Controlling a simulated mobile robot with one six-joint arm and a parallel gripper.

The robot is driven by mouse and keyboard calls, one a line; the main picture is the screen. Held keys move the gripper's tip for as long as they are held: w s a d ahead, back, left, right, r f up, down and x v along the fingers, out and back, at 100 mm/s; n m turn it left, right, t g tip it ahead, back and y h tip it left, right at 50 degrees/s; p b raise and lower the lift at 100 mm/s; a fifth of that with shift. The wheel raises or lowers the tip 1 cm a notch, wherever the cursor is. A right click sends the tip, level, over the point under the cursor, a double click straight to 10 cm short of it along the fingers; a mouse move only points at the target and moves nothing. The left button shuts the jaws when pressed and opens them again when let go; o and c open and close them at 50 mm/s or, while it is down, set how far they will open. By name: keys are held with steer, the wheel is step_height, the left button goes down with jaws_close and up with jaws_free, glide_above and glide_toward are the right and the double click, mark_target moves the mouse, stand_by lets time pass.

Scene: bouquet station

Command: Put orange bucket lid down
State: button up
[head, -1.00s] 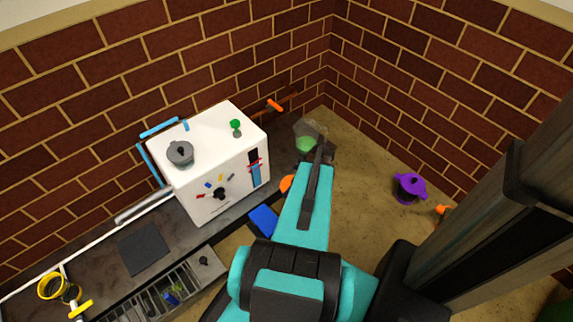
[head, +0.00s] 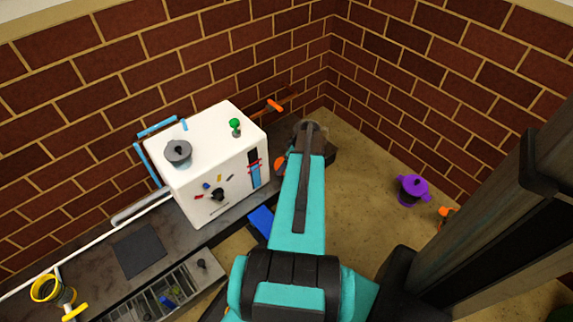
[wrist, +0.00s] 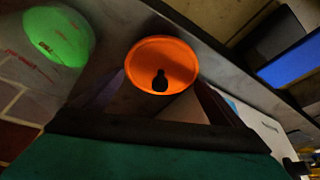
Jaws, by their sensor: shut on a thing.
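The orange bucket lid (wrist: 175,60) is a round orange disc with a black knob, seen between my two fingers in the wrist view. My gripper (wrist: 160,98) is shut on it. In the head view my gripper (head: 311,128) is above the dark bench end near the wall corner, mostly hidden by my arm. An orange patch (head: 281,163) shows at the left edge of my arm; I cannot tell whether it is the lid.
A white box-shaped machine (head: 215,160) stands left of my arm. A blue block (head: 261,221) lies in front of it. A green round thing (wrist: 58,36) is left of the lid. A purple pot (head: 412,190) stands on the floor at right.

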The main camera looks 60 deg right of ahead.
steer(key=shift+w+d, duration=0.2)
steer(key=shift+d, duration=0.1)
steer(key=shift+w+d+f, duration=0.2)
steer(key=shift+w+d, duration=0.25)
steer(key=shift+w, duration=0.05)
steer(key=shift+f+b, duration=1)
steer(key=shift+f, duration=0.65)
steer(key=shift+f, duration=0.15)
steer(key=o, duration=0.8)
steer(key=shift+c, duration=0.2)
steer(key=shift+a, duration=0.1)
steer(key=p+v, duration=0.4)
steer(key=v, duration=0.8)
